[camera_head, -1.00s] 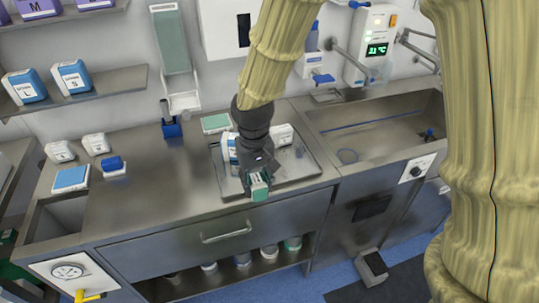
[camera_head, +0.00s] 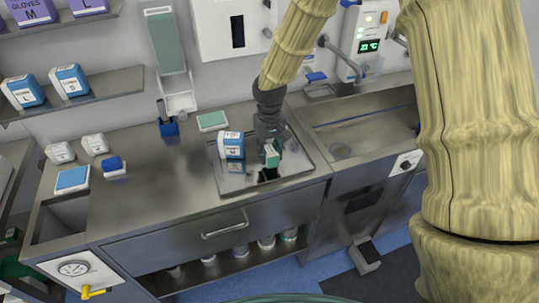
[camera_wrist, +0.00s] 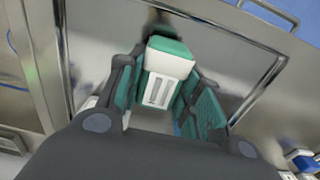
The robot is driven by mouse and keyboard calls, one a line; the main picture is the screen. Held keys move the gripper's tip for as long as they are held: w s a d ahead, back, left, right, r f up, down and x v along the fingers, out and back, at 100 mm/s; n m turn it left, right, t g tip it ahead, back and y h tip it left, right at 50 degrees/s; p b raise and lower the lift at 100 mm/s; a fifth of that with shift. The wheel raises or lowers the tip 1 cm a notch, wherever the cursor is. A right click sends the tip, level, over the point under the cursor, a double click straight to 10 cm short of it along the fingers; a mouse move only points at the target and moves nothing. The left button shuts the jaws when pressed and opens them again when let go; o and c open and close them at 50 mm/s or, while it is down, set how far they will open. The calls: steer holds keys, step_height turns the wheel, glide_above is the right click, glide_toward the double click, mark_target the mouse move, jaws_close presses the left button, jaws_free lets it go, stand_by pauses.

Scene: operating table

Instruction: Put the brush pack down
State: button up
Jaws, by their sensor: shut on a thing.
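The brush pack, a small white block with a green end, is between the fingers of my gripper (camera_head: 270,160). In the wrist view, the brush pack (camera_wrist: 168,68) sits between the two green-padded fingers of my gripper (camera_wrist: 165,90), its green end pointing away from me. My gripper is shut on it, over the right part of the metal tray (camera_head: 222,187) on the counter. A dark reflection or shadow shows just below the pack. I cannot tell whether the pack touches the tray.
A blue and white box marked M (camera_head: 231,145) stands on the tray, left of my gripper. The sink (camera_head: 370,125) is to the right. A green-topped pad (camera_head: 212,120) lies behind the tray.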

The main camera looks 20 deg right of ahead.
mark_target(270, 149)
steer(key=shift+f+p, duration=0.4)
steer(key=shift+f, duration=0.85)
steer(key=shift+f, duration=0.15)
steer(key=o, duration=0.9)
steer(key=shift+o, duration=0.2)
steer(key=shift+r+b, duration=1.35)
steer(key=shift+r, duration=4.8)
